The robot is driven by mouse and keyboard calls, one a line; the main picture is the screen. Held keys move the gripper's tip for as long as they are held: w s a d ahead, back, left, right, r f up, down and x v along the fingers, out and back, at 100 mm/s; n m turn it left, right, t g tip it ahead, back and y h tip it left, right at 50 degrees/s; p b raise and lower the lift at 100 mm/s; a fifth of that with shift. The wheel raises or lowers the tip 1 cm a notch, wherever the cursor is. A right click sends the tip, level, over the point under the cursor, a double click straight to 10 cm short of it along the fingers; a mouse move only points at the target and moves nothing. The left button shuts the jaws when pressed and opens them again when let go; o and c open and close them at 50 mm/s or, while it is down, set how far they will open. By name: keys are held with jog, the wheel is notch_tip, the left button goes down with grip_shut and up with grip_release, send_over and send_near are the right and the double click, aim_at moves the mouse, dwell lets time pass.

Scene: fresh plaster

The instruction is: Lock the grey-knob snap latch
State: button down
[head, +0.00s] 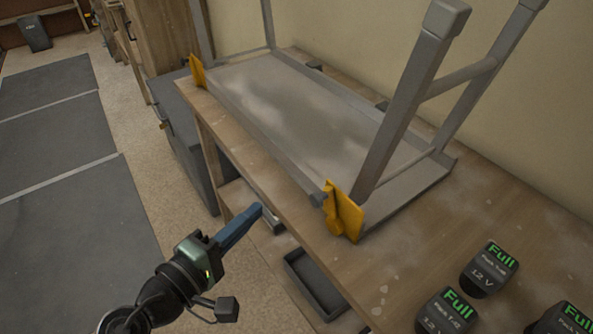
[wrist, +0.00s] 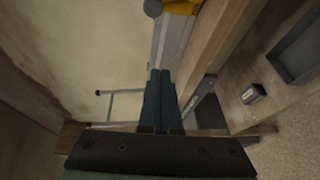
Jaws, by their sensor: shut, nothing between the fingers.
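A grey folding platform (head: 290,110) lies upside down on the wooden workbench, legs up. A yellow latch (head: 343,212) is at its near corner; it shows partly in the wrist view (wrist: 182,6), cut by the top edge. A grey round end (head: 318,199), possibly the knob, sits just left of this latch and shows in the wrist view (wrist: 153,8). A second yellow piece (head: 197,70) is at the far corner. My gripper (head: 257,210) has blue fingers, shut and empty, apart from the latch, to its left beyond the bench's front edge. I cannot tell whether the latch is locked.
The workbench (head: 500,195) has several 12 V battery packs (head: 487,270) marked "Full" at the right. A dark open tray (head: 313,284) is below the bench front. A dark grey cabinet (head: 187,140) stands at the bench's far end. Floor at left with dark mats is clear.

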jog(key=shift+s+a+r+n+h+p, duration=0.15)
jog(key=shift+s+n+p, duration=0.15)
jog(key=shift+s, duration=0.2)
jog(key=shift+s+a+n+h+p, duration=0.1)
jog(key=shift+s+n+h+p, duration=0.1)
jog(key=shift+s+n, duration=0.25)
jog(key=w+d, duration=0.2)
jog(key=w+d+p, duration=0.1)
jog(key=w+d, duration=0.1)
jog(key=d, duration=0.1)
jog(key=w+d, duration=0.2)
jog(key=shift+d+p, duration=0.25)
jog(key=shift+p, duration=0.1)
jog(key=shift+s+d+r, duration=0.1)
jog(key=shift+s+d, duration=0.25)
jog(key=shift+s, duration=0.1)
